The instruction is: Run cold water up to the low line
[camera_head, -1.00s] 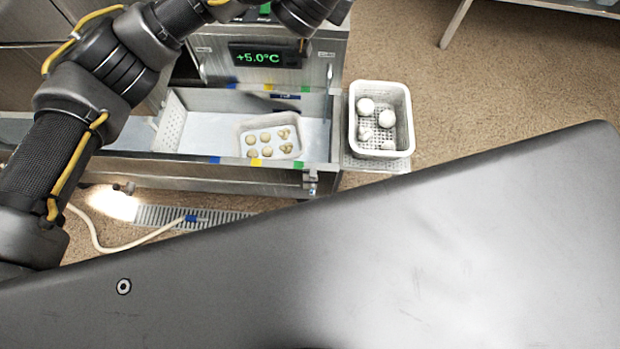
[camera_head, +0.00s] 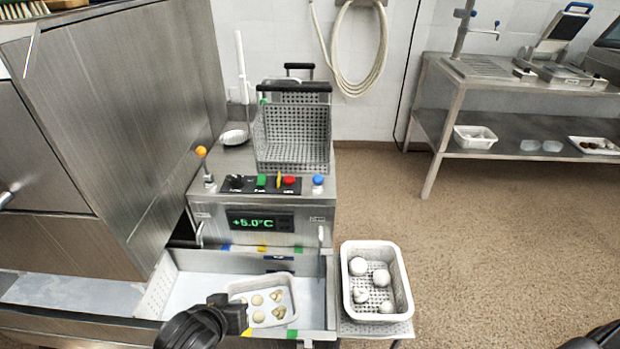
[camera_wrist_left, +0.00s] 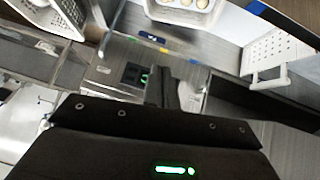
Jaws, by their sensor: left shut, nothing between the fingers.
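The steel trough (camera_head: 200,258) has a pale floor and coloured tabs along its rims; I cannot make out any water in it. Behind it is a control panel with a blue knob (camera_head: 318,180), a red knob (camera_head: 289,182), a green button (camera_head: 262,181), and an orange-topped lever (camera_head: 202,165). The display (camera_head: 260,222) reads +5.0°C. My left arm is low over the trough's front edge in the head view. In the left wrist view my left gripper (camera_wrist_left: 171,90) is shut and empty, with the display (camera_wrist_left: 138,74) beyond it. My right gripper is out of view.
A white tray (camera_head: 283,318) of several round pieces sits in the trough. A white perforated basket (camera_head: 404,288) with white balls stands to the right. A wire basket (camera_head: 291,138) with black handles rests behind the panel. A steel table stands back right; the floor before it is clear.

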